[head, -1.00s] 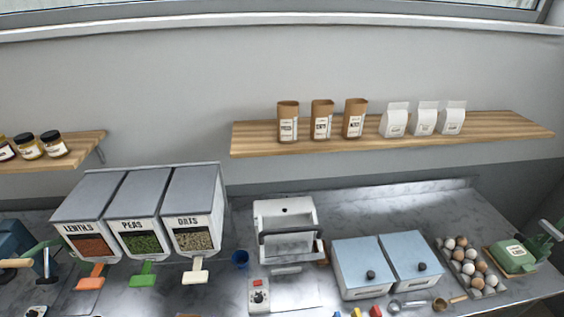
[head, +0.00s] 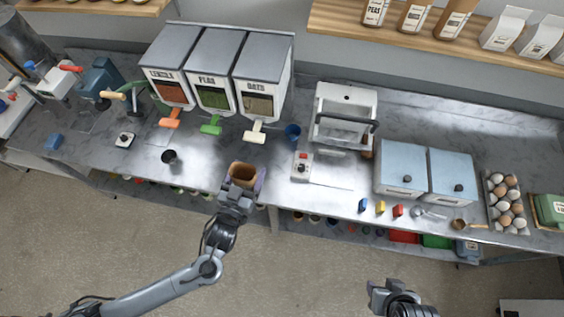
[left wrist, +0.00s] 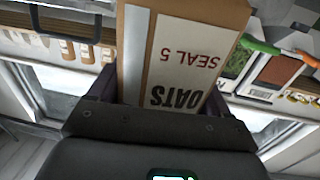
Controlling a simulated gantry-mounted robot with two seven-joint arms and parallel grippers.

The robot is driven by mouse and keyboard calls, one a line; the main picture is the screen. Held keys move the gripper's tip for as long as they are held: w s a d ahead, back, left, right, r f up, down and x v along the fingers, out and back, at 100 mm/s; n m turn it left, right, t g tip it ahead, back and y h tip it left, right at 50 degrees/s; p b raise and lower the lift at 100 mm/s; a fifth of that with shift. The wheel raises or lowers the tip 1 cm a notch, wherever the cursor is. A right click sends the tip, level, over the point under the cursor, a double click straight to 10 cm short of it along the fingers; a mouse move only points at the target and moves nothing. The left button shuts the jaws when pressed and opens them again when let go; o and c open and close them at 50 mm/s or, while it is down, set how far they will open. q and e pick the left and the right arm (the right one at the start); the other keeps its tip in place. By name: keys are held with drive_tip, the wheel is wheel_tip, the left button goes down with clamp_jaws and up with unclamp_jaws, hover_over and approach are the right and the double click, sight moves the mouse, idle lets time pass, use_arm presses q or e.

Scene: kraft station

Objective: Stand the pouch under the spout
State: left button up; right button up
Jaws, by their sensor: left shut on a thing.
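My left gripper (head: 238,194) is shut on a brown kraft pouch (head: 241,183), held upright with its open top up at the counter's front edge. In the left wrist view the pouch's white label (left wrist: 178,65) reads OATS and SEAL 5, upside down. The oats dispenser (head: 262,80) has a white spout lever (head: 255,134); the pouch is in front of and below it, apart from it. The peas dispenser (head: 213,75) and lentils dispenser (head: 172,72) stand to its left. My right gripper (head: 382,291) is low in front of the counter; its fingers are unclear.
A blue cup (head: 293,131) and a sealer-like machine (head: 343,117) stand right of the dispensers. Bare counter (head: 210,152) lies below the spouts.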

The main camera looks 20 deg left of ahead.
use_arm(q)
drive_tip(key=w+d+f+y+b, duration=0.1)
drive_tip(key=w+d+f+b, duration=0.3)
drive_tip(key=b, duration=0.7)
drive_tip(key=w+d+f+n+b, duration=0.1)
drive_tip(key=w+d+f+b, duration=0.3)
drive_tip(key=d+f+b, duration=0.4)
drive_tip(key=d+b, duration=0.3)
drive_tip(key=shift+w+d+y, duration=0.15)
drive_tip(key=shift+y, duration=0.25)
drive_tip(key=shift+f, duration=0.1)
drive_tip(key=shift+f, duration=0.1)
drive_tip(key=w+a+f+b, duration=0.1)
drive_tip(key=a+f+b, duration=0.2)
drive_tip(key=b, duration=0.1)
drive_tip(key=w+a+f+b, duration=0.1)
drive_tip(key=a+f+b, duration=0.3)
drive_tip(key=b, duration=0.1)
drive_tip(key=w+a+f+b, duration=0.1)
drive_tip(key=a+f+b, duration=0.2)
drive_tip(key=a+b, duration=0.1)
drive_tip(key=shift+w+a+f, duration=0.1)
drive_tip(key=shift+f, duration=0.2)
drive_tip(key=shift+r, duration=0.1)
